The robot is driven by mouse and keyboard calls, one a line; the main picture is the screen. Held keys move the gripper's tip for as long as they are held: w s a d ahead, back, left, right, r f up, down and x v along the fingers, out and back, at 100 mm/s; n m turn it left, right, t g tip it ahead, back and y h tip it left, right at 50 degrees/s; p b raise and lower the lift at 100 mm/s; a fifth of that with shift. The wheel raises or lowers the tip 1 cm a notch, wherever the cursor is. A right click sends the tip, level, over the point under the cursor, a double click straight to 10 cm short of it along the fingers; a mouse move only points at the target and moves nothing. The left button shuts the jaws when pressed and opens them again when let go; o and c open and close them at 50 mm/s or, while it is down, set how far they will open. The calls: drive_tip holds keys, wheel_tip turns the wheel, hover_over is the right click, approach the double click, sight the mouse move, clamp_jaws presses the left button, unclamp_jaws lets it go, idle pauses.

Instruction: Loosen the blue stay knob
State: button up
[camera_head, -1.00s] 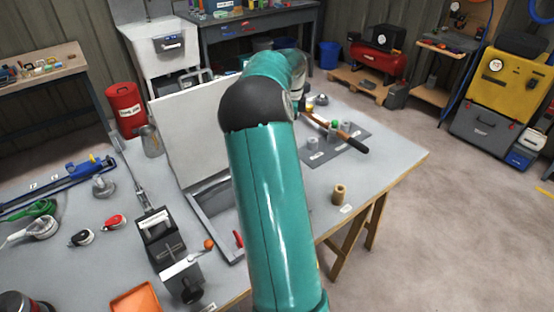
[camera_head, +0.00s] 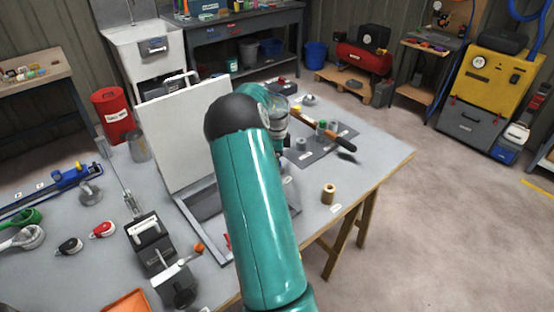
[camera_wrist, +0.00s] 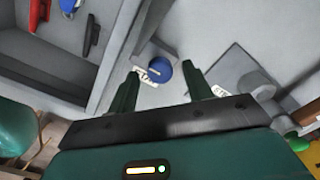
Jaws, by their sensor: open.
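The blue knob (camera_wrist: 162,71) is a small round cap beside a grey arm or bracket and a white label (camera_wrist: 147,77) in the wrist view. My gripper (camera_wrist: 160,72) is open, with one dark green finger to each side of the knob in the picture. The fingers look nearer the camera than the knob; I see no contact. The pale raised panel (camera_head: 180,130) stands open on its grey frame (camera_head: 198,232) on the bench. In the head view my arm hides the knob and the gripper's fingers.
A second blue item (camera_wrist: 68,5) and a red handle (camera_wrist: 38,15) lie within the framed recess. A grey mat (camera_head: 312,157) with small cylinders and a hammer (camera_head: 325,130) lies right of my arm. A tan spool (camera_head: 328,194) stands near the bench's right edge.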

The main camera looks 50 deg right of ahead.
drive_tip(key=shift+f, duration=0.25)
drive_tip(key=c, duration=1)
drive_tip(key=shift+o, duration=0.2)
